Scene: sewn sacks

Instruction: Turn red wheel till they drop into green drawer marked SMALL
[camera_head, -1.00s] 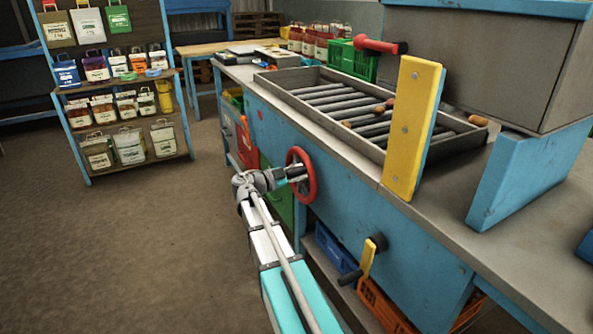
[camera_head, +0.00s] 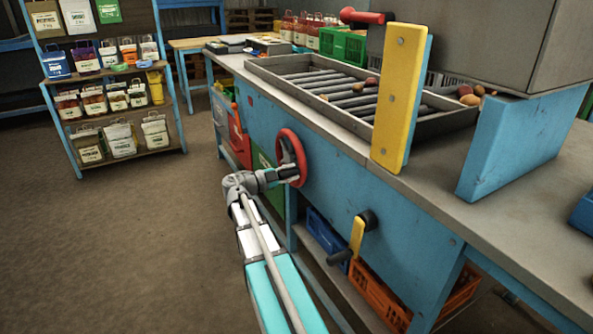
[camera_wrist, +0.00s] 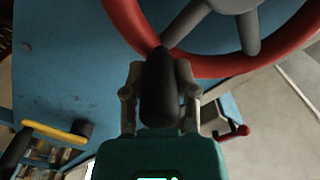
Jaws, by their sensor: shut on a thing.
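The red wheel (camera_head: 304,164) is mounted upright on the blue side of the sorting bench. My gripper (camera_head: 288,173) is at its lower part. In the wrist view my gripper (camera_wrist: 160,85) is shut on the wheel's dark handle knob (camera_wrist: 160,98), with the red rim (camera_wrist: 215,66) and grey spokes just beyond. Several brown potato-like lumps (camera_head: 372,82) lie on the grey rollers (camera_head: 318,78), more at the tray's right end (camera_head: 467,95). A green drawer front (camera_head: 262,166) shows partly behind my arm, left of the wheel; no marking is readable.
A red drawer (camera_head: 238,140) is farther left. A yellow crank (camera_head: 357,238) sits right of the wheel, above blue (camera_head: 327,238) and orange crates (camera_head: 380,295). A yellow post (camera_head: 400,95) rises at the bench edge. A shelf of bags (camera_head: 110,100) stands left. The floor between is open.

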